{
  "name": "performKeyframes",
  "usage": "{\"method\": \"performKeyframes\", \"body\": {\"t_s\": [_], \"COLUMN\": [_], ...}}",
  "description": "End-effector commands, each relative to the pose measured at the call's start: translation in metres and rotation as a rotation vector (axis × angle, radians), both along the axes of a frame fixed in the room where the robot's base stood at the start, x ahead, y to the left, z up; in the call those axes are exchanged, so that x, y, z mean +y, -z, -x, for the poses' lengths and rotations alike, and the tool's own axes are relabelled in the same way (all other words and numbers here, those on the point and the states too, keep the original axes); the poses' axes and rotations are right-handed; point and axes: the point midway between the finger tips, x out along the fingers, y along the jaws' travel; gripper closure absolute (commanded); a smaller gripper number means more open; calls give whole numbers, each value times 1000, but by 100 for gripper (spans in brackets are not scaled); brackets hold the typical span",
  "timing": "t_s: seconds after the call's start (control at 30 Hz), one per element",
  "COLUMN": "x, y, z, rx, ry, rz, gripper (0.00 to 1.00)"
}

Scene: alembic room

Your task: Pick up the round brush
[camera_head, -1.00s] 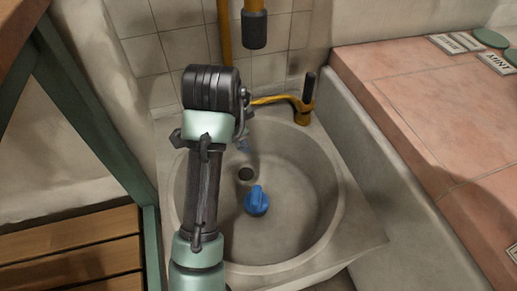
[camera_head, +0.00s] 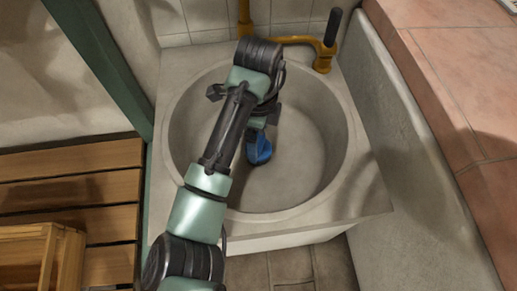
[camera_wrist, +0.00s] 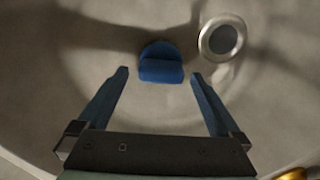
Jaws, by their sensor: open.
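The round brush, a blue rounded thing (camera_head: 258,149), lies in the grey sink basin (camera_head: 330,185). In the head view my arm and gripper partly cover it. In the wrist view the blue brush (camera_wrist: 161,64) sits just beyond my fingertips, roughly centred between them. My gripper (camera_wrist: 160,75) is open and empty, with one finger on each side of the line to the brush. It is down inside the basin; whether it touches the brush cannot be told in the head view.
The metal drain (camera_wrist: 222,38) is right of the brush in the wrist view. The yellow tap (camera_head: 322,62) with a dark handle stands behind the basin. A pink tiled ledge (camera_head: 440,60) is at the right, a wooden slatted surface (camera_head: 70,191) at the left.

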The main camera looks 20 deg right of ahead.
Motion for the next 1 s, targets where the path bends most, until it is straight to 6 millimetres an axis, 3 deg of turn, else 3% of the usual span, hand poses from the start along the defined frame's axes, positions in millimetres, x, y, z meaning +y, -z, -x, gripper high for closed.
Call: {"method": "performKeyframes", "body": {"t_s": [0.43, 0.73, 1.0], "x": [0, 0, 0], "y": [48, 50, 49], "z": [-2, -2, -1], "rx": [0, 0, 0], "ry": [-2, -2, -1], "rz": [-1, 0, 0], "gripper": [0, 0, 47]}}
